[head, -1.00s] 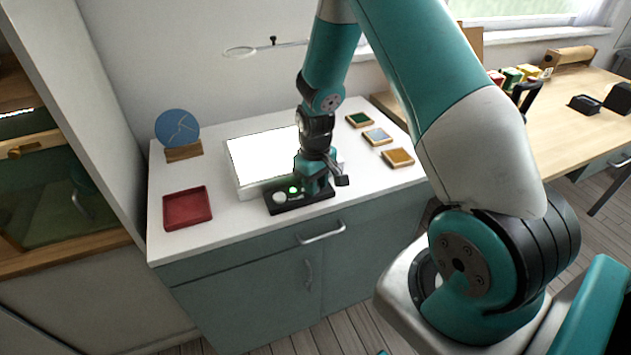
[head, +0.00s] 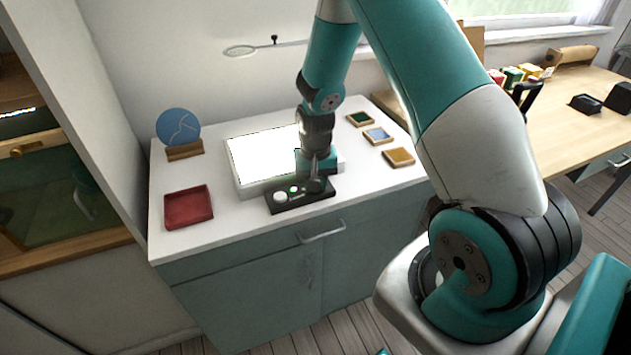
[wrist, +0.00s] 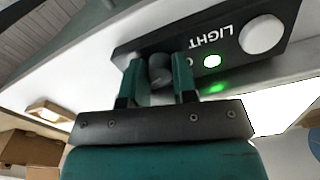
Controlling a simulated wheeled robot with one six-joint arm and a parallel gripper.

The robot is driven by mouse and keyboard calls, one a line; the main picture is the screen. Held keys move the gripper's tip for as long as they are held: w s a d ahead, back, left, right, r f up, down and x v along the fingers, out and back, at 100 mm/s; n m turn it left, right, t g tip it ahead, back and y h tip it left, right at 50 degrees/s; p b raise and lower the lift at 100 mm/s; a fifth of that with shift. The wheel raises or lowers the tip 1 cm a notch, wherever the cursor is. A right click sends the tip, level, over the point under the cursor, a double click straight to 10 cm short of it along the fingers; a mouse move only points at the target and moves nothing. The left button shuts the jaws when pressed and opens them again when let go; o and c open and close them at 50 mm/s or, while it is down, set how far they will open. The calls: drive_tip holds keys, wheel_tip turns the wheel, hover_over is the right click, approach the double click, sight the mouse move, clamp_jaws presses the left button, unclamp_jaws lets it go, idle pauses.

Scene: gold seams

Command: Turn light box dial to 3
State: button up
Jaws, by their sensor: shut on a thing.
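The light box (head: 262,152) has a lit white top and stands on the white counter. Its black control panel (head: 284,207) lies along its front, with a white round button and a glowing green light (head: 294,189). My gripper (head: 315,186) points down at the panel's right end. In the wrist view my gripper (wrist: 158,82) has its two fingers on either side of the grey rounded dial (wrist: 160,68), closed on it. The panel (wrist: 215,38) shows the word LIGHT, upside down, and the green light (wrist: 212,61). The dial's numbers and pointer cannot be read.
A red tray (head: 188,207) and a blue disc on a wooden stand (head: 178,128) are at the left. Several small framed tiles (head: 398,157) lie to the right. A magnifier on an arm (head: 240,50) hangs behind. The counter's front edge is close to the panel.

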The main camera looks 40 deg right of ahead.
drive_tip(key=shift+w+d+r, duration=0.1)
drive_tip(key=shift+w, duration=0.05)
drive_tip(key=o, duration=0.9)
wheel_tip(320, 180, up, 17)
drive_tip(key=shift+r+b, duration=0.15)
drive_tip(key=shift+b, duration=0.15)
idle(0.3)
